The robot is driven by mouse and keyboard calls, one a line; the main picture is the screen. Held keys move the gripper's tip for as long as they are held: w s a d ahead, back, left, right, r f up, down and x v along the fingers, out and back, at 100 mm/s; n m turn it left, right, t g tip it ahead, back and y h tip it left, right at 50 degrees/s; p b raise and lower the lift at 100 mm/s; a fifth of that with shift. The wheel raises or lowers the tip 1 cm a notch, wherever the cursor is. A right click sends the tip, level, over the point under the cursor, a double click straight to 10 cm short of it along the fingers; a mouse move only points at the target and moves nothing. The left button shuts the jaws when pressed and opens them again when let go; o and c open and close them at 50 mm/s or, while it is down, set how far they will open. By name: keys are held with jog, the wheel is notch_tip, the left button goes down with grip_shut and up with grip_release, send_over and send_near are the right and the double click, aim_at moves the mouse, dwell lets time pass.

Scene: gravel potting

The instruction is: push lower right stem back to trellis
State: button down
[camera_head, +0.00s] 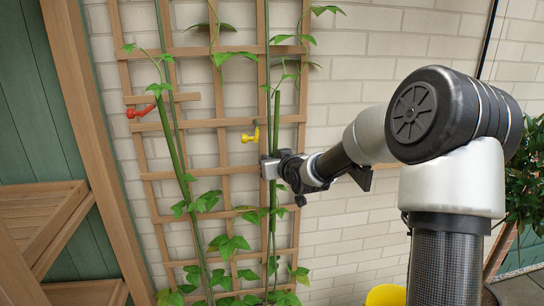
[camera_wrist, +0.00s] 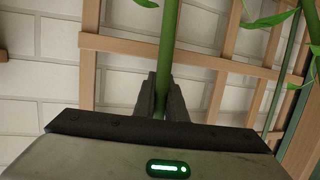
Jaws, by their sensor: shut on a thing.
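The wooden trellis (camera_head: 228,123) stands against the brick wall. The lower right stem (camera_head: 277,110) is a green upright stem along the trellis's right side. The fingertips' contact is partly hidden in the head view.
A yellow clip (camera_head: 251,136) is on the trellis just left of my gripper. A red clip (camera_head: 140,112) is at the left side. Another stem (camera_head: 172,140) runs up the left. A wooden structure (camera_head: 45,225) stands lower left. A yellow container (camera_head: 385,295) is at the bottom.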

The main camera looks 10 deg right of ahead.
jog(key=c, duration=1.8)
grip_release()
jog(key=p+v, duration=0.3)
jog(key=v, duration=1.4)
jog(key=shift+s, duration=0.15)
jog(key=shift+r, duration=0.1)
